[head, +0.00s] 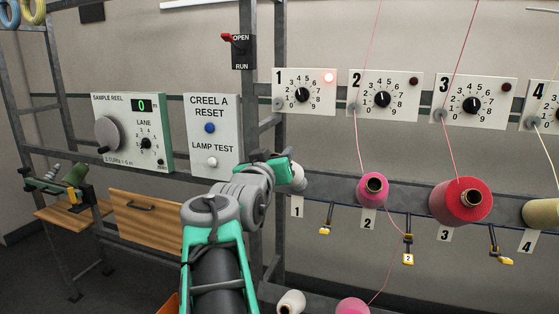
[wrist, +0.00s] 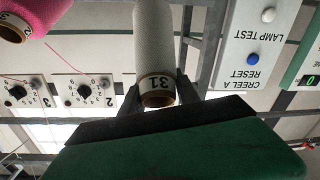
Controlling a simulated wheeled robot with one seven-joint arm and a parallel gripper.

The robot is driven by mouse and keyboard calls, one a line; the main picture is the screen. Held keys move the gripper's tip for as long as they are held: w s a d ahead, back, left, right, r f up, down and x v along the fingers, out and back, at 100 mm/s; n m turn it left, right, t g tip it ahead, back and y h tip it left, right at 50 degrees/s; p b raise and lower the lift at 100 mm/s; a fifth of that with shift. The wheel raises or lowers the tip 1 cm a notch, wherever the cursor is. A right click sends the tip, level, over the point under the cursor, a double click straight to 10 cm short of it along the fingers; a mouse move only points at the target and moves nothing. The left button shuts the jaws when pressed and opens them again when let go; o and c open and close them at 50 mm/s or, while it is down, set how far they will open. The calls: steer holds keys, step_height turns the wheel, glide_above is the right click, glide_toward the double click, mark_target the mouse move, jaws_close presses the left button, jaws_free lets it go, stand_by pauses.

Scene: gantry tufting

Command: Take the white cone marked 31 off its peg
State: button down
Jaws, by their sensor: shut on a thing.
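The white cone marked 31 (wrist: 153,40) fills the upper middle of the wrist view, its brown end tube with the number facing me. My gripper (wrist: 159,84) has its dark fingers on both sides of that tube end and is shut on it. In the head view my gripper (head: 284,172) is at the number 1 place of the creel rail, and a small part of the white cone (head: 299,178) shows beside it. The peg is hidden, so I cannot tell whether the cone is still on it.
A pink cone (head: 372,189) and a red cone (head: 461,202) sit to the right with threads rising. Another white cone (head: 291,303) and a pink one (head: 353,306) are below. Dial plate 1 (head: 303,91) has a lit red lamp. A control panel (head: 212,135) stands left.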

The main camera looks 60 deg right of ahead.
steer(key=shift+s+a+r, duration=0.15)
steer(key=shift+a+r, duration=0.4)
steer(key=shift+a, duration=0.25)
steer(key=shift+s+a+r, duration=0.1)
steer(key=shift+a+r, duration=0.45)
steer(key=shift+a, duration=0.2)
